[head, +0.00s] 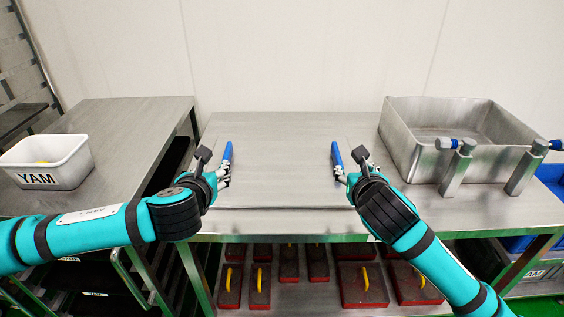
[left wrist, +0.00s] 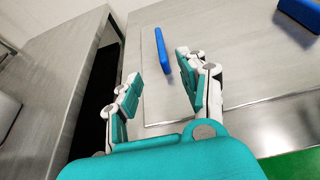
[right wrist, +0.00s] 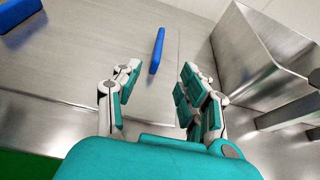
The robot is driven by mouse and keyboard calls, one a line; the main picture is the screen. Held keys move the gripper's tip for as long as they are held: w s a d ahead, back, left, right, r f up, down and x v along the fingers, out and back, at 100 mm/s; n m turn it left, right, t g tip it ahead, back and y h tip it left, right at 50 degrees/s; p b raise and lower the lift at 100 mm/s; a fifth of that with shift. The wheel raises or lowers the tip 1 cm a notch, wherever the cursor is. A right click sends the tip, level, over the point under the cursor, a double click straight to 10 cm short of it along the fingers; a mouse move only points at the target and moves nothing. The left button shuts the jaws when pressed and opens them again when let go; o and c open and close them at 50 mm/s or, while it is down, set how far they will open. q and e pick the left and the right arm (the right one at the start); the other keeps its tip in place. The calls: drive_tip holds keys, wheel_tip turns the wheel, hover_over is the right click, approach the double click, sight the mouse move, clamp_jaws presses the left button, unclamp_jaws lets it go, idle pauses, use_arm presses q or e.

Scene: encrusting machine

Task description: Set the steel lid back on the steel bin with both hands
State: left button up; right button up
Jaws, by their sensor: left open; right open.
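The steel lid (head: 282,180) lies flat on the steel table, a thin plate with a blue handle (head: 228,150) at its left side and another (head: 337,153) at its right. The steel bin (head: 400,139) stands open-topped at the table's right. My left gripper (head: 222,174) is open at the left handle; in the left wrist view that handle (left wrist: 162,50) lies ahead between the fingers. My right gripper (head: 342,172) is open at the right handle, which lies between and beyond its fingers in the right wrist view (right wrist: 157,50). Both grippers are empty.
Two steel posts with blue-ended bars (head: 456,170) (head: 524,170) stand in front of the bin. A white YAM tub (head: 45,177) sits on the left table (head: 125,125). Red blocks with yellow handles (head: 362,285) lie on the shelf below. The table behind the lid is clear.

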sight(225, 155)
use_arm(q)
drive_tip(key=x, duration=1.7)
drive_tip(key=shift+w+f, duration=0.25)
drive_tip(key=shift+w, duration=0.05)
use_arm(e)
drive_tip(key=x, duration=1.7)
drive_tip(key=shift+w+f, duration=0.25)
drive_tip(key=shift+w, duration=0.05)
use_arm(q)
clamp_jaws()
use_arm(e)
clamp_jaws()
use_arm(q)
drive_tip(key=shift+r, duration=0.1)
use_arm(e)
drive_tip(key=shift+r, duration=0.1)
